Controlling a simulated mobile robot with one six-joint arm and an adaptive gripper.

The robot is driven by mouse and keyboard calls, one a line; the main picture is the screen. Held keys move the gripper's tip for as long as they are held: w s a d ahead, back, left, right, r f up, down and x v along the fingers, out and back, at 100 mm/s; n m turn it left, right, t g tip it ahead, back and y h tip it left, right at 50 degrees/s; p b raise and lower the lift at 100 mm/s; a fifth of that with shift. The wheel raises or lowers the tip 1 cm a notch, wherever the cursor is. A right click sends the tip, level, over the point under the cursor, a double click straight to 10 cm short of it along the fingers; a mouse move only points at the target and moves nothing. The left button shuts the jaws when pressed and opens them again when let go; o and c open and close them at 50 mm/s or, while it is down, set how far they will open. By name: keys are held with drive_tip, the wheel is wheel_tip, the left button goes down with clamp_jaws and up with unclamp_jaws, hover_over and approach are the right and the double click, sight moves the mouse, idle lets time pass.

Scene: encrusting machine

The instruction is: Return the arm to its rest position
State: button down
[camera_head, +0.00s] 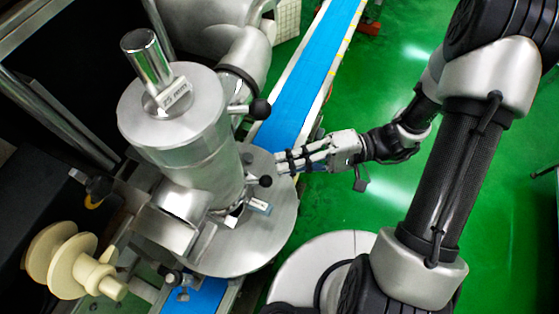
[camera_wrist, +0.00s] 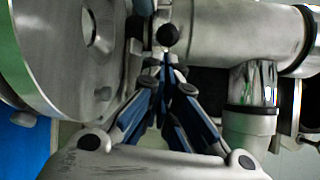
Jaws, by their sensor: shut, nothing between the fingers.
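My gripper (camera_head: 282,162) reaches in from the right in the head view, with its fingertips close to the right side of the encrusting machine's metal body (camera_head: 185,120). A black ball knob (camera_head: 265,181) sits just below the fingertips in that view. In the wrist view my gripper (camera_wrist: 167,62) has its blue-padded fingers converging at the tips, shut and empty. A black ball knob (camera_wrist: 168,35) shows just beyond the tips; I cannot tell whether they touch it. My arm runs along the right of the head view, bent.
A second ball knob (camera_head: 260,109) sticks out higher on the machine. A round metal plate (camera_head: 262,235) surrounds its base. A blue conveyor belt (camera_head: 305,80) passes behind. A cream spiral part (camera_head: 72,262) lies at lower left. Green floor (camera_head: 390,60) to the right is mostly clear.

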drive_tip(key=v, duration=1)
drive_tip(key=s+d+r+t+h, duration=0.2)
drive_tip(key=s+r+t+h, duration=0.2)
drive_tip(key=r+h, duration=0.2)
drive_tip(key=s+d+r+m+t+h, duration=0.1)
drive_tip(key=s+d+r+t+h, duration=0.2)
drive_tip(key=h, duration=0.7)
drive_tip(key=shift+s+r+t+h, duration=0.35)
drive_tip(key=shift+r+t, duration=0.65)
drive_tip(key=shift+r, duration=1.25)
